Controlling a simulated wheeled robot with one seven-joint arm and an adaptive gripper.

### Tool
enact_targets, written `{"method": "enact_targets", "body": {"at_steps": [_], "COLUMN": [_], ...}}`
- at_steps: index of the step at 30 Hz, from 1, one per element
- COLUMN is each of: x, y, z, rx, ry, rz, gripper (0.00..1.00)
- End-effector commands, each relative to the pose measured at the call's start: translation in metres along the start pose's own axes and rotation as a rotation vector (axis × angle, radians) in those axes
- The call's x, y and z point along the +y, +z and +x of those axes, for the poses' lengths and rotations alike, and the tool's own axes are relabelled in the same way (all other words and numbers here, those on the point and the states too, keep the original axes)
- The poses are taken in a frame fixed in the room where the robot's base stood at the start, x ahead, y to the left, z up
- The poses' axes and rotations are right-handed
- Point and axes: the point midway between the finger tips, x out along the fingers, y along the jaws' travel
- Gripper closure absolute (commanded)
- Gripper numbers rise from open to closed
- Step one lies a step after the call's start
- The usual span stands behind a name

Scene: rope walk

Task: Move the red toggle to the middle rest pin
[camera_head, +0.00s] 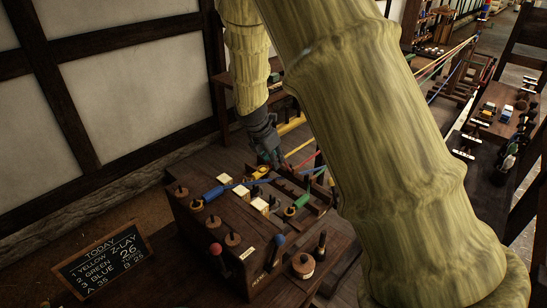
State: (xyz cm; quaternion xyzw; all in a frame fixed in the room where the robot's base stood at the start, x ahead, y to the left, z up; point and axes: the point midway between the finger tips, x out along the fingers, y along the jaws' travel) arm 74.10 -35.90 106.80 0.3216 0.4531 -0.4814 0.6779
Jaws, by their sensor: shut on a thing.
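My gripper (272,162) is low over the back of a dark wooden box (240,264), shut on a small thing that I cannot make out. A red line (303,159) runs from the right towards the fingertips. I cannot make out a red toggle; it may be hidden at the jaws. A blue toggle (212,193) lies at the box's left side, and a green toggle (302,201) lies at its right. A small yellow piece (259,174) shows just below the gripper. Pale plates lie on the box top, but I cannot tell which pin is the middle rest pin.
A red-knobbed lever (216,249) and a blue-handled one (278,241) stand along the box's front. A round wooden piece (303,265) stands at the front right. A chalkboard (101,261) leans at lower left. My arm covers much of the right side. Coloured lines stretch towards the back right.

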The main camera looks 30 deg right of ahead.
Motion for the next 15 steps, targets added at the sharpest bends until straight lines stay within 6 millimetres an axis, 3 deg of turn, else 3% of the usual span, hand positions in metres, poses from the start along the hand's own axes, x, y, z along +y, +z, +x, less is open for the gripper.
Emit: {"method": "enact_targets", "body": {"at_steps": [15], "x": [-0.0031], "y": [-0.0023], "z": [0.0044], "rx": [0.0], "ry": [0.0], "rz": [0.001], "gripper": [0.95]}}
